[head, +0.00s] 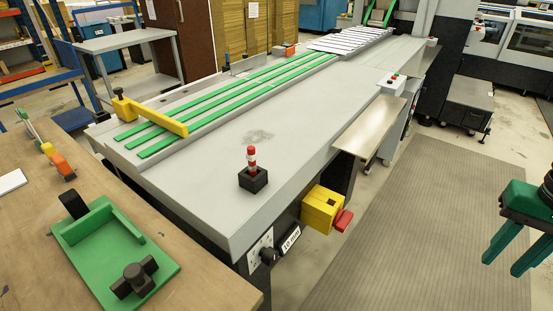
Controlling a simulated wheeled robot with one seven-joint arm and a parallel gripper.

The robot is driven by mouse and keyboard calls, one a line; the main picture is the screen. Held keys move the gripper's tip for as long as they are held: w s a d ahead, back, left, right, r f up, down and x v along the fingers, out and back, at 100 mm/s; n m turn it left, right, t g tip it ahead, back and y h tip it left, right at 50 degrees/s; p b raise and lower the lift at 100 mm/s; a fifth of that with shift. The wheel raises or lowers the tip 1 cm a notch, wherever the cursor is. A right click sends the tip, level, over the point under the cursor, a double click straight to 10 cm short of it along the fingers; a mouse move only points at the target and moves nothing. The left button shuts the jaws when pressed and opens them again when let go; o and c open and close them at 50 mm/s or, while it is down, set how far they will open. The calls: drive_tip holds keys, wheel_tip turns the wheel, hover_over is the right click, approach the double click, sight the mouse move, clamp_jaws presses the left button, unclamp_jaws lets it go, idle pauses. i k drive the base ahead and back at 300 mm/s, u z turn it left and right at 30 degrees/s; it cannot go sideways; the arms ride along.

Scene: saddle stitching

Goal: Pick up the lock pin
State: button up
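A small pin with red and white bands (252,158) stands upright in a black square block (253,181) on the grey machine table; it looks like the lock pin. Its lower end is hidden in the block. My gripper (503,265) is at the right edge of the head view, over the floor mat and well to the right of the pin. Its two green fingers point down and are apart, with nothing between them. Part of the gripper is cut off by the picture's edge.
A yellow block (320,207) with a red handle (343,220) juts from the table's front side. A yellow bar (160,119) crosses the green strips (200,129). A wooden bench (190,277) at left holds a green fixture (110,248). The tabletop around the black block is clear.

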sight(251, 156)
drive_tip(key=u, duration=0.05)
drive_tip(key=k, duration=0.75)
drive_tip(key=u, duration=0.65)
drive_tip(key=i, duration=0.55)
drive_tip(key=z, duration=0.05)
